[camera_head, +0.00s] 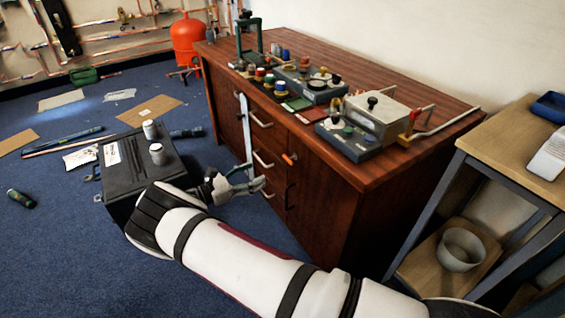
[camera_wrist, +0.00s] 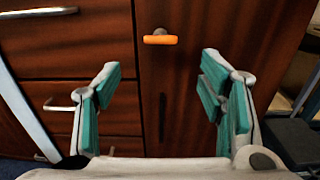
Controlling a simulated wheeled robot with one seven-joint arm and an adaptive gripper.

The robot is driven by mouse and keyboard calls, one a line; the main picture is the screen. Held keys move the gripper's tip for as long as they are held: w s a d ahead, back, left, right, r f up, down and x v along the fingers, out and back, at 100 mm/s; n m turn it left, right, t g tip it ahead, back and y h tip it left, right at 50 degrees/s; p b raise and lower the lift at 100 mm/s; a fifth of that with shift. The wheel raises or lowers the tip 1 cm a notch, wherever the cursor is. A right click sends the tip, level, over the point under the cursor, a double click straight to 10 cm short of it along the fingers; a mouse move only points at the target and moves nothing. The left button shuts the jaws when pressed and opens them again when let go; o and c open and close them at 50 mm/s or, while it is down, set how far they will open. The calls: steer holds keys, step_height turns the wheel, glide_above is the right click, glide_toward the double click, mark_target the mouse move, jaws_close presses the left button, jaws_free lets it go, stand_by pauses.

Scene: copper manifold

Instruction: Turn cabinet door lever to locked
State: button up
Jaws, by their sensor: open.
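The orange lever (camera_wrist: 160,40) sits on the wooden cabinet door (camera_wrist: 230,25), with its bar horizontal in the wrist view. In the head view the lever (camera_head: 289,158) shows small on the cabinet's front, right of the drawers. My gripper (camera_wrist: 160,66) is open and empty, with its teal-padded fingers spread to either side, below the lever in the wrist view. The lever appears beyond the fingertips, not between the pads. In the head view my gripper (camera_head: 258,184) is in front of the drawers, left of the lever. No contact with the lever shows.
A dark vertical door handle (camera_wrist: 162,115) is below the lever. Drawers with metal handles (camera_wrist: 45,11) are to the left. A pale blue upright strip (camera_head: 245,130) stands before the drawers. A black case (camera_head: 118,185) is on the floor; a workbench (camera_head: 500,140) stands right.

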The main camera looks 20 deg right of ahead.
mark_target(286, 161)
steer(key=b+x, duration=0.1)
steer(key=x, duration=1.1)
steer(key=shift+d, duration=0.15)
steer(key=shift+f, duration=0.1)
steer(key=c, duration=1.2)
